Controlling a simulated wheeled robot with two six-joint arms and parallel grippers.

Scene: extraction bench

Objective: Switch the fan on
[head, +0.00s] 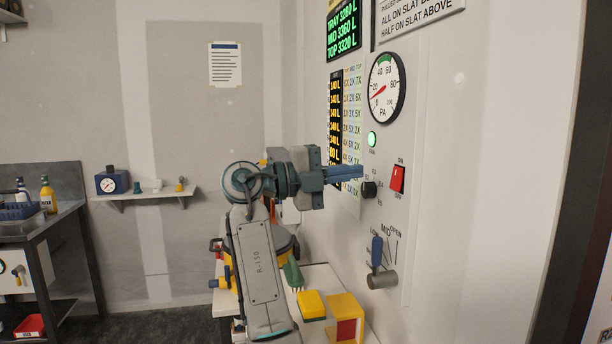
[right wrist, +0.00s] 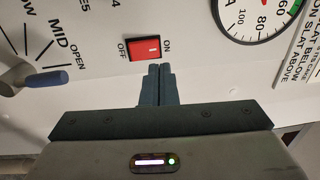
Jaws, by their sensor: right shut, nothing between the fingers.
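The red rocker switch (head: 398,179) sits on the white wall panel, with ON printed above it and OFF below. It also shows in the right wrist view (right wrist: 145,48), where I cannot tell which side is pressed in. My right gripper (head: 361,171) is shut and empty, its fingers pointing at the panel left of the switch in the head view. In the right wrist view the closed fingertips (right wrist: 160,69) lie just below the switch, towards its ON end. Contact with the panel cannot be told. My left gripper is not in view.
A black knob (head: 369,189) is close beneath the fingertips. A lit green lamp (head: 372,139) and a round PA gauge (head: 386,88), needle low, are above. A blue-handled lever (head: 377,251) is below. Yellow blocks (head: 312,304) stand on a low surface by the wall.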

